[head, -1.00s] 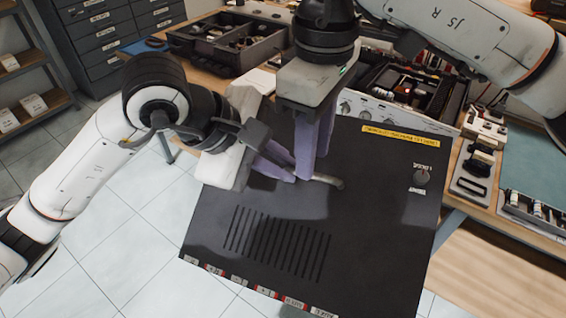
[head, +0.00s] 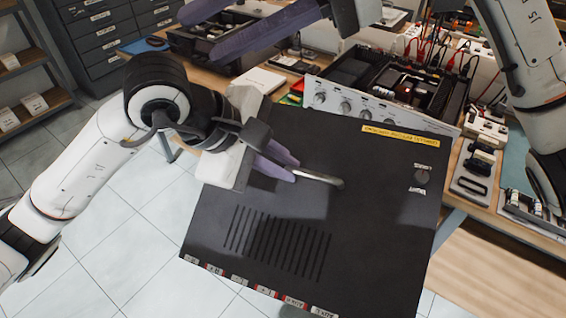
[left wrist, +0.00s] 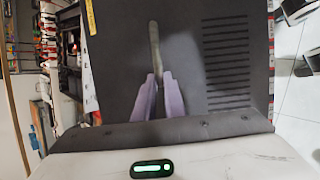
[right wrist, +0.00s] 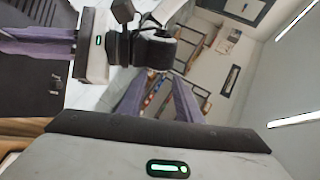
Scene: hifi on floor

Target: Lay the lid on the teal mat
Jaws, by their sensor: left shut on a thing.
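The lid (head: 375,215) is a large black panel with slots, a yellow label and a bar handle (head: 325,180). It hangs tilted in front of the table and fills much of the left wrist view (left wrist: 125,50). My left gripper (head: 296,170) is shut on the handle's left end; its purple fingers close around the bar in the left wrist view (left wrist: 154,80). My right gripper (head: 200,32) is open and empty, above and left of the lid. The teal mat (head: 514,155) lies on the table at the right, partly hidden by my right arm.
An opened hi-fi case (head: 405,80) with cables stands on the table behind the lid. Small devices (head: 478,168) and a tray of parts (head: 530,208) lie near the mat. A tool box (head: 215,40) stands at the back left. Tiled floor is clear at the left.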

